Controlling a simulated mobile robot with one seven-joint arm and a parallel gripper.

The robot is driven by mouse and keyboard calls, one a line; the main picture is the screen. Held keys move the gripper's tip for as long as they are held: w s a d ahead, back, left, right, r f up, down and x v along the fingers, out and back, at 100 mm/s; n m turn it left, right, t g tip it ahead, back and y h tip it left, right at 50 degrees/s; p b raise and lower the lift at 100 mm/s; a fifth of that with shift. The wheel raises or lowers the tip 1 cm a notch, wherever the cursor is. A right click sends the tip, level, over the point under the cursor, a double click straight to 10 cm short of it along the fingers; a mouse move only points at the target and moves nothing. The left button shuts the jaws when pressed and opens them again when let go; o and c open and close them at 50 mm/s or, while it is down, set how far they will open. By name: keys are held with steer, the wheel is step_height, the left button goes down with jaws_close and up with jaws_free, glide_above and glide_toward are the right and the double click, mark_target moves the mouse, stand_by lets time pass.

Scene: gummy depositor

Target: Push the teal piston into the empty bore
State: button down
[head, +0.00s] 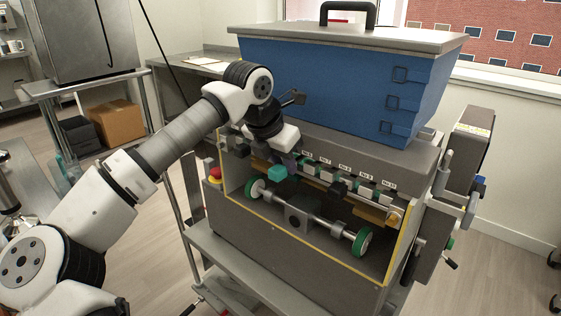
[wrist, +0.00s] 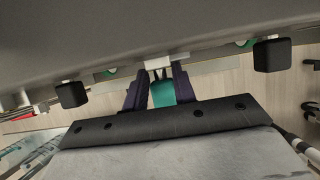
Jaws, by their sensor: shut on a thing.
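The teal piston (wrist: 163,93) sits between the dark purple fingers of my gripper (wrist: 158,78) in the wrist view, with the fingers shut on it. In the head view the teal piston (head: 277,173) shows just below my gripper (head: 286,163), at the left part of the machine's open front. The piston's far end meets or lies close to a pale block (wrist: 166,64); I cannot tell whether they touch. The empty bore is not clearly seen; my gripper and wrist cover that end of the row.
Several green-and-white pistons (head: 326,175) stand in a labelled row to the right. Below runs a shaft with green-rimmed wheels (head: 361,241). The blue hopper (head: 320,90) rises close behind my wrist. A yellow-edged housing surrounds the opening.

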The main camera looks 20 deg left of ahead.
steer(key=shift+w+d, duration=0.25)
steer(key=shift+w, duration=0.5)
steer(key=c, duration=1.1)
jaws_free()
steer(key=shift+c, duration=0.2)
steer(key=shift+o, duration=0.4)
steer(key=v, duration=1.4)
steer(key=shift+c, duration=0.2)
